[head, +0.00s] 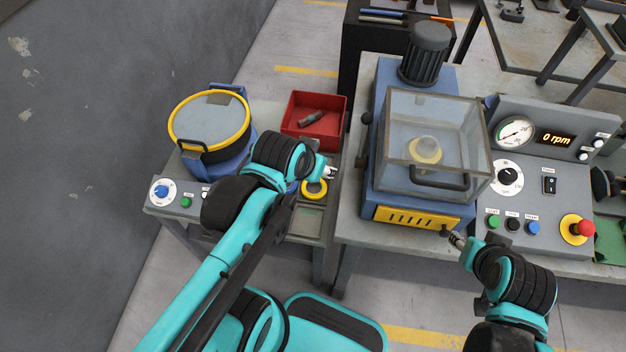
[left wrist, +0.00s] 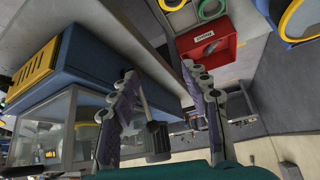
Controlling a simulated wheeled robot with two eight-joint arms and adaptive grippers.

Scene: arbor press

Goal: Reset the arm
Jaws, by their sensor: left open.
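My left gripper (head: 331,172) is over the gap between the left bench and the centre machine, near a yellow ring (head: 314,189). In the left wrist view its two fingers (left wrist: 160,82) stand apart, with no held object visible between the tips. A dark ridged cylinder (left wrist: 158,142) shows low between the fingers; it seems to lie beyond them. My right gripper (head: 454,239) is by the lower right front corner of the blue machine (head: 373,155), near its yellow slotted panel (head: 412,218). Its fingers are too small to tell open from shut.
A red bin (head: 296,124) holding a dark part and a yellow-rimmed drum (head: 207,117) stand on the left bench. A clear guard (head: 430,125) covers the machine's middle. A control panel (head: 545,190) with a red stop button (head: 583,228) is at the right.

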